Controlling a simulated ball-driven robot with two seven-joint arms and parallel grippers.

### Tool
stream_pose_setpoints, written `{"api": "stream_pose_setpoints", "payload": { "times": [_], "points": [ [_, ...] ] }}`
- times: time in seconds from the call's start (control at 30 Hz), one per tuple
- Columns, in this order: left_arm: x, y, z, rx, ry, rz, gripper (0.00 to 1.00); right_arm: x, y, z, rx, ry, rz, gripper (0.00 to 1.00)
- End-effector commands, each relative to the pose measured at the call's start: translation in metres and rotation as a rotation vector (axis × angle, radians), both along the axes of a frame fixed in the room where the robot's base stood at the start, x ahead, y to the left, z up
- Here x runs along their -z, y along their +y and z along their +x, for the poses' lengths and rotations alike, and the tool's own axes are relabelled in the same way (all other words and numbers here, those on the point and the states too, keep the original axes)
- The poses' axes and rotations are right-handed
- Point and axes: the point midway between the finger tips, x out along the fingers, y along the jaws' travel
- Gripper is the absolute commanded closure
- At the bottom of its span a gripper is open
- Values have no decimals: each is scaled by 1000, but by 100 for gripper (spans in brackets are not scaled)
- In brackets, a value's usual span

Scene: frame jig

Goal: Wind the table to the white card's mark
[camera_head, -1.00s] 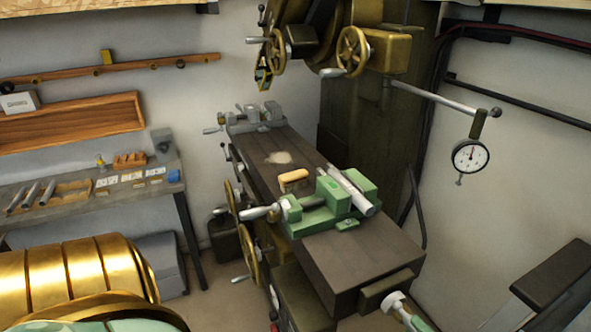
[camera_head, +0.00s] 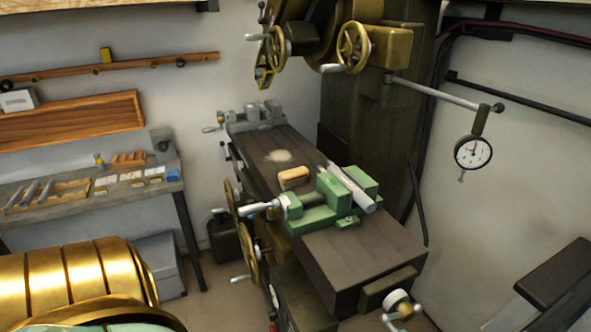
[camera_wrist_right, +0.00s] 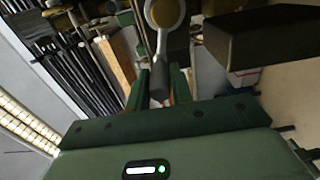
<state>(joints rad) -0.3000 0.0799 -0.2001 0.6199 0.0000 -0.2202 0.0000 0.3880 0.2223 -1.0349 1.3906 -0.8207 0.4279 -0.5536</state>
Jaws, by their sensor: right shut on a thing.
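The dark machine table (camera_head: 345,255) runs from the back left to the front right. A crank (camera_head: 397,299) with a pale hub sits at its near end. The green vise (camera_head: 325,205) on the table holds a grey round bar (camera_head: 352,190). Small white cards (camera_head: 130,176) lie on the side bench; their marks are too small to read. My left gripper is out of view.
A dial gauge (camera_head: 473,152) hangs from a rod at the right. A tan block (camera_head: 293,178) sits on the table behind the vise. The side bench (camera_head: 90,203) stands at the left. A dark slab (camera_head: 557,275) is at the lower right.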

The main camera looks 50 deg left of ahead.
Motion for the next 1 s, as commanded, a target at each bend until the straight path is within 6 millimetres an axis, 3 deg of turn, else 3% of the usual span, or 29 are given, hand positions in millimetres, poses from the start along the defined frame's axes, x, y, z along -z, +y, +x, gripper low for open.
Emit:
{"api": "stream_pose_setpoints", "payload": {
  "times": [0.03,0.13,0.57,1.0],
  "points": [
    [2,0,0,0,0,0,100,4,0,-1,1,1,-3,75],
    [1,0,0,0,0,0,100,2,0,-1,1,1,-2,49],
    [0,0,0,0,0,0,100,1,-1,-1,1,0,-1,49],
    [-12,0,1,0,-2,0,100,1,-65,-21,1,1,-2,49]
  ]
}}
